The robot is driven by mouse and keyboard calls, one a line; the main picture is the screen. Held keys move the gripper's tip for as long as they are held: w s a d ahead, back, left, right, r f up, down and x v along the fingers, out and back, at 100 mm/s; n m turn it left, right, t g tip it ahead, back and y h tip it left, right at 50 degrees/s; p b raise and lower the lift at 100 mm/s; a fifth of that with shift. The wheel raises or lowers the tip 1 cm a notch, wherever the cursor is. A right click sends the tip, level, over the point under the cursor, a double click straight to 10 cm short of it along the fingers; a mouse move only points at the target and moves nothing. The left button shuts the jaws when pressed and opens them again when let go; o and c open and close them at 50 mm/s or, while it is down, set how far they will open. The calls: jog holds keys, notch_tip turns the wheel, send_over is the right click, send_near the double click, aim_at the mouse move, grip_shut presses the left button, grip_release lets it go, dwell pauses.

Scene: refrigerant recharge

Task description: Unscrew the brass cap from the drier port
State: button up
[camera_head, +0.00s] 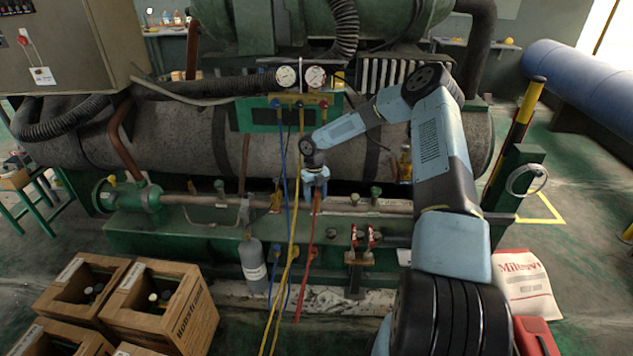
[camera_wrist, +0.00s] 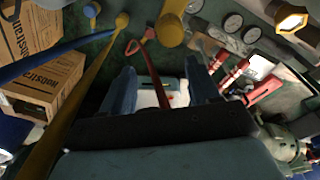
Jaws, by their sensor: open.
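My gripper (camera_head: 316,192) hangs from my arm in front of the horizontal pipe, close to the hoses. In the wrist view its two blue fingers (camera_wrist: 162,80) are apart. The red hose shows between them, but I see nothing gripped. A green cylinder (camera_head: 132,196) lies at the left end of the pipe, with a small yellow piece (camera_head: 112,181) on it, well left of my gripper. A brass-yellow cylindrical part (camera_wrist: 172,24) is beyond the fingertips in the wrist view. I cannot tell which of these, if either, is the drier port's cap.
Blue, yellow and red hoses (camera_head: 303,258) hang from the gauge manifold (camera_head: 300,78) around my gripper. A grey bottle (camera_head: 252,263) stands below the pipe. Red-handled valves (camera_head: 362,236) stand right of it. Cardboard boxes (camera_head: 165,308) fill the lower left. A lit brass hexagonal fitting (camera_wrist: 291,18) shows at upper right.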

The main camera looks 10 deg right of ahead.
jog(key=s+a+f+m+g, duration=0.1)
jog(key=s+f+m+g, duration=0.2)
jog(key=s+f+m, duration=0.5)
notch_tip(320, 180, up, 12)
jog(key=n+t, duration=0.4)
jog(key=n, duration=0.5)
send_over(316, 197)
jog(key=shift+s+d, duration=0.1)
jog(key=shift+s, duration=0.3)
jog(key=shift+w+r+m, duration=0.3)
jog(key=shift+r+m, duration=0.05)
jog(key=shift+m, duration=0.25)
jog(key=shift+f, duration=4.2)
